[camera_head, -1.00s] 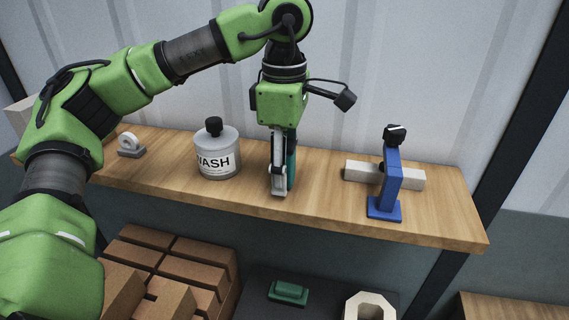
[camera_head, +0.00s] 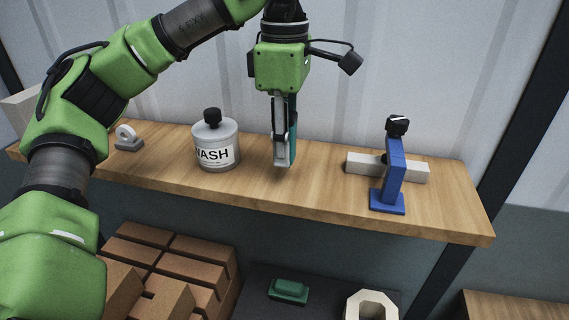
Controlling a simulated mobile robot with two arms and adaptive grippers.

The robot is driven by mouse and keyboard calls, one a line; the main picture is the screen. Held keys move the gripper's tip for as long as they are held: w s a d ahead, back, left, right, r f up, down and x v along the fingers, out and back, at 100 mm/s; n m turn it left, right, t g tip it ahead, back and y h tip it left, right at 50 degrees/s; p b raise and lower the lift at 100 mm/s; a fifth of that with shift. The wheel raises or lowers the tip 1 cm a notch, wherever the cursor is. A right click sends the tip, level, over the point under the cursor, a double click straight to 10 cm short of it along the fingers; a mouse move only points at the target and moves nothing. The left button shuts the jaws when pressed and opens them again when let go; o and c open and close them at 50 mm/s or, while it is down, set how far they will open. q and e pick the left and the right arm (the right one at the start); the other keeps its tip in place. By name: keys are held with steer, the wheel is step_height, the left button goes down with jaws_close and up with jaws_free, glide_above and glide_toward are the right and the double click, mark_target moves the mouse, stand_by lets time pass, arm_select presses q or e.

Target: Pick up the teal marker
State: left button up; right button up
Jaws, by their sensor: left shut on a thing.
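The teal marker (camera_head: 293,127) is a slim upright teal strip between the fingers of my left gripper (camera_head: 283,160), partly hidden by the near finger. My left gripper is shut on it and points down above the wooden shelf (camera_head: 330,205). A shadow lies on the shelf under the fingertips, and the marker looks raised off the wood. My right gripper is not in view.
A WASH bottle (camera_head: 215,142) stands left of my gripper, with a small grey holder (camera_head: 128,139) further left. A blue stand (camera_head: 391,178) and a pale block (camera_head: 413,169) are on the right. Brown boxes (camera_head: 170,262) and a green item (camera_head: 288,290) lie below.

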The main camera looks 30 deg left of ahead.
arm_select(q)
steer(key=s+d+r, duration=0.2)
steer(key=s+r, duration=0.2)
steer(key=s, duration=0.2)
steer(key=s+d+r+b, duration=0.1)
steer(key=s+d+r, duration=0.2)
steer(key=s+r, duration=0.2)
steer(key=shift+s+d+r, duration=0.3)
steer(key=shift+s, duration=0.6)
steer(key=shift+o, duration=1.1)
steer(key=shift+w, duration=0.1)
